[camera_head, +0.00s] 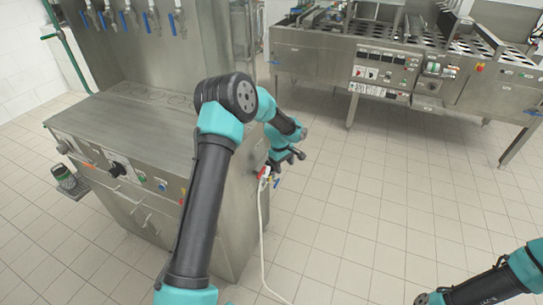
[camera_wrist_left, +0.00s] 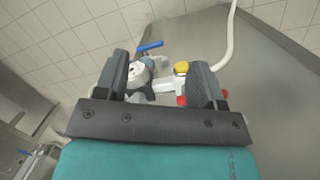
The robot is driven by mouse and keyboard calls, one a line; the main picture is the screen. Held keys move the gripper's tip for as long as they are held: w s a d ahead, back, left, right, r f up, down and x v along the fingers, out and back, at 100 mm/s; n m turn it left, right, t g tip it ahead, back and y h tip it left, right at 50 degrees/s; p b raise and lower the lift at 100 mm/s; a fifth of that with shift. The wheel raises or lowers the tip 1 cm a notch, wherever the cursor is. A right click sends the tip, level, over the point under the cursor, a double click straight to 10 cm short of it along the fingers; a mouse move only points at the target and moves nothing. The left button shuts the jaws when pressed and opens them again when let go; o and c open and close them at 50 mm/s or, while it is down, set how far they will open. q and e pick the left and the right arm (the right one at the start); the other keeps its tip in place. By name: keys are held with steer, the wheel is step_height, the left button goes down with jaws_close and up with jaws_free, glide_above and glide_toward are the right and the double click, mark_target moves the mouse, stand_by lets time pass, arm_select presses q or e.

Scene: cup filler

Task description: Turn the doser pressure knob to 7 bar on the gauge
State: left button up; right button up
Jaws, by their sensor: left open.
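My left gripper (camera_head: 286,160) is at the right side wall of the steel machine, just above a small fitting (camera_head: 265,173) with red and blue parts. In the left wrist view its two dark fingers (camera_wrist_left: 168,82) are apart, with the fitting showing between them. The fitting has a yellow-topped knob (camera_wrist_left: 181,68) near the right finger, a round pale face like a gauge (camera_wrist_left: 140,74) near the left finger, and a red part (camera_wrist_left: 181,100). I cannot read the gauge or tell whether the fingers touch anything. My right gripper is out of view.
A blue lever (camera_wrist_left: 150,46) sits beyond the fitting. A white hose (camera_head: 262,232) hangs from it to the floor. The machine's front panel (camera_head: 115,168) has a black switch. Another steel machine (camera_head: 400,65) stands at the back. The tiled floor (camera_head: 380,200) between is clear.

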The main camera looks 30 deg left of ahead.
arm_select(q)
steer(key=w+a+r+n+y, duration=0.1)
steer(key=w+a+r+n, duration=0.2)
steer(key=r, duration=0.4)
steer(key=w+a+r+n+y, duration=0.1)
steer(key=w+a+r+n, duration=0.1)
steer(key=a+r, duration=0.4)
steer(key=shift+w+a+r+n, duration=0.15)
steer(key=shift+w+r+n, duration=0.3)
steer(key=shift+n, duration=0.25)
step_height(320, 180, down, 17)
steer(key=shift+f, duration=0.2)
steer(key=c, duration=0.9)
